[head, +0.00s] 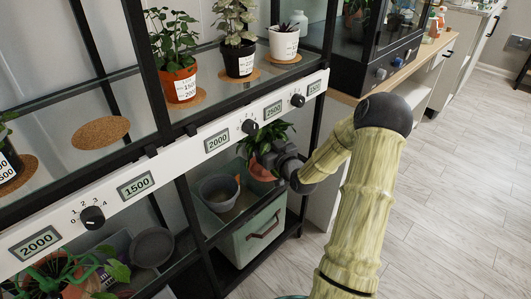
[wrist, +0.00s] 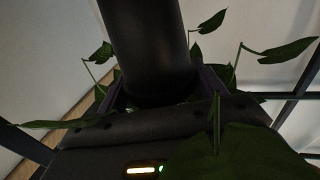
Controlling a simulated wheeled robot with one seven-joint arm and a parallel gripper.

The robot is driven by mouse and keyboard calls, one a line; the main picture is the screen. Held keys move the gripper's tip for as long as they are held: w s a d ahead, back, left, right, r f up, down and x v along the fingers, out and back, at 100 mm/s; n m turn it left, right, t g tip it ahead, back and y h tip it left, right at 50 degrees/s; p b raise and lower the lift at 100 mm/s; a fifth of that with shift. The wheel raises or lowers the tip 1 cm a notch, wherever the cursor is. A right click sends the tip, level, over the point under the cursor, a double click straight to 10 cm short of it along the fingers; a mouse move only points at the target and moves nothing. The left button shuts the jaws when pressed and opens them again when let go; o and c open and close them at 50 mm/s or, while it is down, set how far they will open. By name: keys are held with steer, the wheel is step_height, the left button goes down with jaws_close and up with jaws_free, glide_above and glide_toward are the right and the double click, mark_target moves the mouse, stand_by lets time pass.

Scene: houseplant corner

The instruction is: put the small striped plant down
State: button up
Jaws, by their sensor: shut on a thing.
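In the head view, a leafy green plant (head: 264,137) in a reddish-orange pot (head: 260,170) is at my gripper (head: 273,164), below the front rail. My gripper is shut on this plant's pot, which looks roughly upright. I cannot make out stripes on its leaves. In the wrist view, green leaves (wrist: 288,51) spread around a dark cylinder, and a large leaf (wrist: 235,155) covers the lower right. The pot and the fingertips are hard to make out there. Whether the pot touches anything beneath it cannot be told.
An empty cork mat (head: 100,132) lies on the upper shelf, left of several potted plants such as the orange-potted one (head: 180,84). A front rail (head: 190,150) with dials crosses below. Under it are a grey pot (head: 217,191), a green crate (head: 248,242) and a dark dish (head: 152,247).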

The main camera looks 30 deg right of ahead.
steer(key=shift+s+d+f, duration=0.15)
steer(key=shift+d+f, duration=0.05)
steer(key=shift+d, duration=0.05)
steer(key=f, duration=0.1)
steer(key=f+b, duration=0.1)
steer(key=f, duration=0.1)
steer(key=shift+a+f+b, duration=0.2)
steer(key=shift+a+b, duration=0.1)
steer(key=shift+b, duration=0.05)
steer(key=shift+d+f, duration=0.1)
steer(key=shift+f, duration=0.15)
steer(key=o, duration=1.3)
steer(key=shift+r, duration=0.1)
